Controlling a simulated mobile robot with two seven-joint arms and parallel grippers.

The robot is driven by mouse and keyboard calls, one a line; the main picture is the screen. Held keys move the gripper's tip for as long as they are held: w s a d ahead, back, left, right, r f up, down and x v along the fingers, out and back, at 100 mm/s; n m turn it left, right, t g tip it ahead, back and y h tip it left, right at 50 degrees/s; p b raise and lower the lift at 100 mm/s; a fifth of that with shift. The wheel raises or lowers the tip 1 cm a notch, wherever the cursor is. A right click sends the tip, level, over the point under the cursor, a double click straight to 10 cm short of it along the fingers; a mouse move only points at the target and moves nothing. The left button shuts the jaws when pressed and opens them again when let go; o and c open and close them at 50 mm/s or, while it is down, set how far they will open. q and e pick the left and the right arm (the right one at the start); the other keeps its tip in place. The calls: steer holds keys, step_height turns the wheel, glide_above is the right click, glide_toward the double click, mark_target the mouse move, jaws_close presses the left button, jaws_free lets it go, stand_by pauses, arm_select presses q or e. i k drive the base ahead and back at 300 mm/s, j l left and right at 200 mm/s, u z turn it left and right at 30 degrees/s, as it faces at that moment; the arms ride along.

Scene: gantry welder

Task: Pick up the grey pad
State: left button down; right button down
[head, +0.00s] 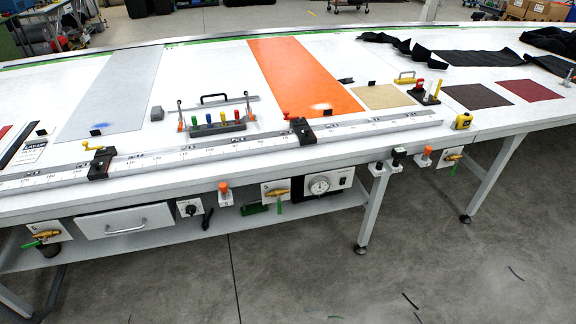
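A small grey block (157,113), the only small grey pad-like thing I can make out, lies on the white table between the light grey strip and the tool rack. It is small in the head view, and its material is hard to tell. Nothing touches it or covers it. Neither of my grippers is in view.
A light grey strip (115,88) lies left of the block and an orange strip (300,72) lies to the right. A rack with coloured handles (215,127) stands close by. A ruler rail (230,146) with clamps runs along the front edge of the white table (200,75).

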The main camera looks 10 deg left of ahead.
mark_target(157, 114)
steer(key=u, duration=0.95)
steer(key=j+z, duration=0.15)
steer(key=z, duration=0.35)
steer(key=i+j+z, duration=0.1)
steer(key=j+z, duration=0.15)
steer(key=z, duration=0.25)
steer(key=j+z, duration=0.15)
steer(key=z, duration=0.3)
steer(key=k+j+z, duration=0.2)
steer(key=j, duration=0.15)
steer(key=j+z, duration=0.2)
steer(key=j, duration=0.15)
steer(key=k+j+z, duration=0.1)
steer(key=j+z, duration=0.15)
steer(key=k+j, duration=0.15)
steer(key=j, duration=0.2)
steer(key=k+j+z, duration=0.1)
steer(key=j, duration=0.3)
steer(key=k+j, duration=0.25)
steer(key=j+z, duration=0.05)
steer(key=j, duration=0.05)
